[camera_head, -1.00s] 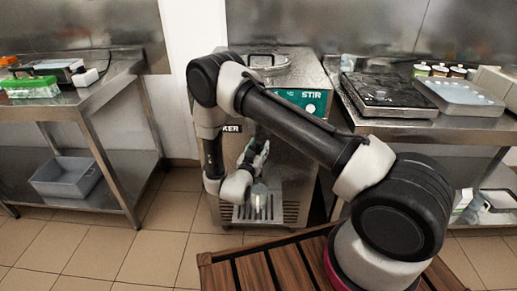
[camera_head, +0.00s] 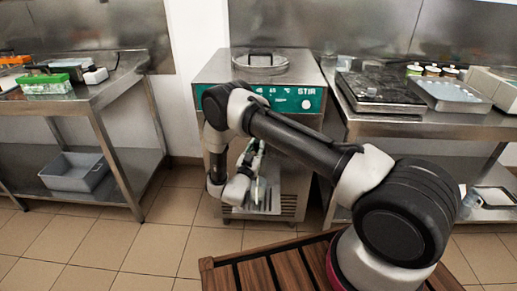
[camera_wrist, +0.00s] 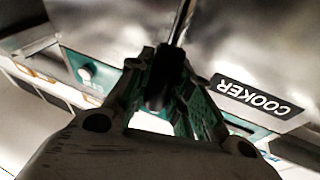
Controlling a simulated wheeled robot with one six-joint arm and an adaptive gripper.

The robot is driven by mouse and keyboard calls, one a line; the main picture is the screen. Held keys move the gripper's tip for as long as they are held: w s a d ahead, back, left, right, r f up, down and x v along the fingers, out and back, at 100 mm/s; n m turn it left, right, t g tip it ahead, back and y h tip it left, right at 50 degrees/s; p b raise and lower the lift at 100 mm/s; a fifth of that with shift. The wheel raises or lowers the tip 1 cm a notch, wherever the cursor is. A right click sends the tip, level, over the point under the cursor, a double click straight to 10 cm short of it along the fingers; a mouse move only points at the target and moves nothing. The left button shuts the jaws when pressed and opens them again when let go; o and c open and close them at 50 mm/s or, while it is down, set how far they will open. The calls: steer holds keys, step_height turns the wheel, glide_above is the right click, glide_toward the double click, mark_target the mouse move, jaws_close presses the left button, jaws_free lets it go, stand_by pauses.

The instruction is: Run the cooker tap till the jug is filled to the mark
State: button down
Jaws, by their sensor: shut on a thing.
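The cooker is a steel machine with a green front panel (camera_head: 285,100) and a round lid (camera_head: 260,64) on top. Its black COOKER label (camera_wrist: 258,97) shows in the wrist view. My gripper (camera_wrist: 165,78) is shut on a black tap handle (camera_wrist: 182,22), whose thin dark stem runs up out of the wrist view. In the head view my gripper (camera_head: 251,154) is small, at the machine's front. A pale, clear shape, probably the jug (camera_head: 262,190), stands below it on the slatted drip tray (camera_head: 272,206). My wrist partly hides it; its mark and fill level cannot be made out.
A steel table (camera_head: 95,92) with a grey bin (camera_head: 75,172) on its lower shelf stands at the left. Another steel table (camera_head: 425,128) at the right holds a black-topped appliance (camera_head: 378,92) and a tray (camera_head: 450,95). Tiled floor lies open at the left.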

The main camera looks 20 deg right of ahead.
steer(key=shift+s, duration=0.1)
steer(key=c, duration=1.3)
jaws_free()
steer(key=shift+a, duration=0.1)
steer(key=shift+o, duration=0.2)
steer(key=v, duration=1.2)
steer(key=shift+f, duration=0.2)
